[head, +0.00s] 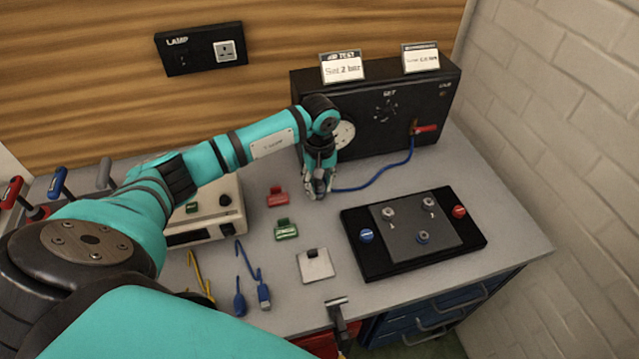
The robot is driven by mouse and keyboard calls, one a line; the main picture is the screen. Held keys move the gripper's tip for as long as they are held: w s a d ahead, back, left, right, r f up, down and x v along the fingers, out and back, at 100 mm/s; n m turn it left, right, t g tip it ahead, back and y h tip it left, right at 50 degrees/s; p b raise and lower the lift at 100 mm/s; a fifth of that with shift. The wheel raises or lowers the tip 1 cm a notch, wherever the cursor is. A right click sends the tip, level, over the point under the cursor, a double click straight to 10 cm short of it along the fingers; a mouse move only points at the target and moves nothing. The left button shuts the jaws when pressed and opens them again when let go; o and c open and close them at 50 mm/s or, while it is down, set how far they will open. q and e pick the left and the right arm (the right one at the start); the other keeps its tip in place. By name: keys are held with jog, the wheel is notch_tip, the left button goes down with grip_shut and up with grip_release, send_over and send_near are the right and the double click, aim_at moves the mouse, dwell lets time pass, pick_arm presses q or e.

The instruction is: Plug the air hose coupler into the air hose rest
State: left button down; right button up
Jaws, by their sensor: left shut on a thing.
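My left gripper (318,190) points down just in front of the black test box, low over the grey bench, and is shut on the end of the blue air hose. The coupler itself is mostly hidden between the fingers. The blue air hose (372,186) runs from the gripper to the right along the bench, then up to the red-handled fitting (425,128) on the box front. I cannot pick out the air hose rest for certain; it may be hidden by the gripper. My right gripper is not in view.
The black test box (385,115) stands at the back, with sign cards on top. A black plate with several knobs (360,262) lies at right. Red (277,197) and green (286,229) tags, a white square (315,266) and blue leads (252,262) lie in front of the gripper.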

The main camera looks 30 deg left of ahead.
pick_arm(q)
jog(key=shift+f, duration=0.15)
jog(key=c, duration=1)
grip_release()
jog(key=shift+o, duration=0.2)
jog(key=shift+r, duration=0.2)
notch_tip(320, 180, up, 12)
jog(key=shift+f, duration=0.15)
